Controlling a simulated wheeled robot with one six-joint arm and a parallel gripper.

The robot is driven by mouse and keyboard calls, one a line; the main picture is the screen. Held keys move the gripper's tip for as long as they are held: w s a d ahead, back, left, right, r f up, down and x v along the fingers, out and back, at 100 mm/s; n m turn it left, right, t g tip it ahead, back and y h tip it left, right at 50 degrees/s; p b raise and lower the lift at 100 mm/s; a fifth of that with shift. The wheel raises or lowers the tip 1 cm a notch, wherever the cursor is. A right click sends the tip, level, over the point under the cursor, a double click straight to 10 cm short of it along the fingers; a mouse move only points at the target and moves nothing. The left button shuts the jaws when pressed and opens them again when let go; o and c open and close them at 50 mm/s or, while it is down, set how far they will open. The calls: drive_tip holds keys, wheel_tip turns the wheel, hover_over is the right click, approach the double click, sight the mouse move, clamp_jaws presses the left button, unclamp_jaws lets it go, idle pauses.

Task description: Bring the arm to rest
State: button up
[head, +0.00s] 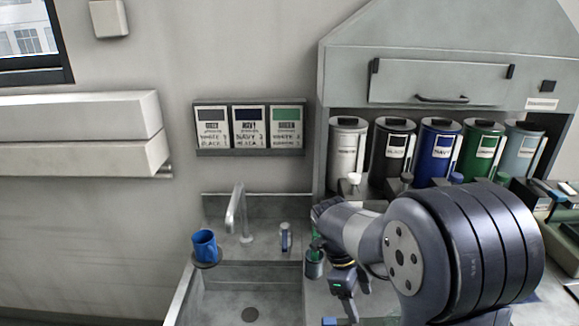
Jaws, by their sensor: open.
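My arm comes in from the lower right, and its large dark joint covers part of the counter. My gripper (344,306) points down at the lower middle, right of the sink (225,302). It is open, and its fingertips are small and partly cut off by the lower edge. I see nothing held in it. A small grey-green container (314,265) stands close to the left of my wrist. A blue cup (204,246) sits on a round dark holder at the sink's back left, well apart from my gripper.
A tap (236,212) rises behind the sink. Several labelled canisters, including a navy one (440,150), stand in the grey dispenser cabinet (450,55) behind my arm. Three label cards hang on a wall panel (250,152). The space above the sink is clear.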

drive_tip(key=w+r+n+t+y+p, duration=0.1)
drive_tip(key=w+n+t+p, duration=0.2)
drive_tip(key=n, duration=0.8)
drive_tip(key=w+r+n+t+y+p, duration=0.1)
drive_tip(key=w+n+p, duration=0.5)
drive_tip(key=n, duration=0.6)
drive_tip(key=shift+r+n+t+y+p, duration=0.3)
drive_tip(key=shift+t+y+p, duration=0.6)
drive_tip(key=shift+t, duration=0.4)
drive_tip(key=shift+w+d, duration=0.1)
drive_tip(key=shift+d, duration=0.05)
